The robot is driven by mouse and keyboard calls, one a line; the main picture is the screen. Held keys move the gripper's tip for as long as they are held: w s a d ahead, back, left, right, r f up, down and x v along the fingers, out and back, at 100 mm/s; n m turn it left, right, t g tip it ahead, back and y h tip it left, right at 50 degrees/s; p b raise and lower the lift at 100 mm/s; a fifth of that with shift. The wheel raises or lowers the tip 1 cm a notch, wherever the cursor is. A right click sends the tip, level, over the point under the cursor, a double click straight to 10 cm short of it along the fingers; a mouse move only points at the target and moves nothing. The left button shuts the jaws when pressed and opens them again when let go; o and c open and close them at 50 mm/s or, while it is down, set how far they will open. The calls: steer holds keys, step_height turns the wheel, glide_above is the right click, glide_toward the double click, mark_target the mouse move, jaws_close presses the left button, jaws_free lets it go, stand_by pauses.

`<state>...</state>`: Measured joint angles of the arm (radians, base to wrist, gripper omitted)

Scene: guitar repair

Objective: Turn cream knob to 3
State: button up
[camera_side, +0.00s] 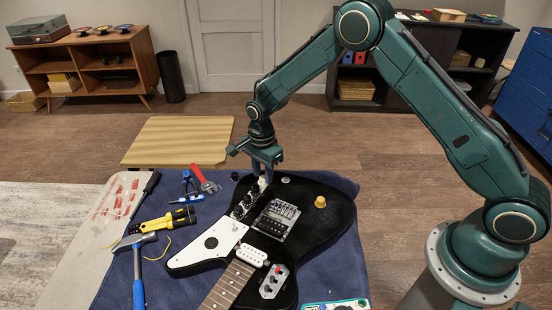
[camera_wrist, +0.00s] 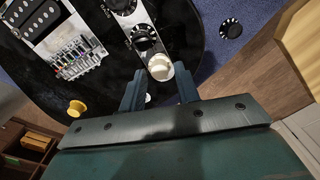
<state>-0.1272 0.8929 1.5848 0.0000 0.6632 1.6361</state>
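The cream knob (camera_wrist: 160,67) sits at the end of a row of knobs on the control plate of the black guitar (camera_side: 325,205). It shows small in the side view (camera_side: 262,183), just below my gripper (camera_side: 263,172). In the wrist view my gripper (camera_wrist: 160,88) points down with its two fingers apart, one on each side of the knob's near edge. Gaps show between the fingers and the knob, and nothing is held. Two black knobs (camera_wrist: 144,37) stand beyond it on the plate. I cannot read the cream knob's number or pointer.
A loose black knob (camera_wrist: 231,27) lies on the blue mat (camera_side: 345,186). A yellow knob (camera_side: 320,201) is on the guitar body.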

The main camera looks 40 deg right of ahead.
steer(key=shift+r, duration=3)
step_height(320, 180, up, 6)
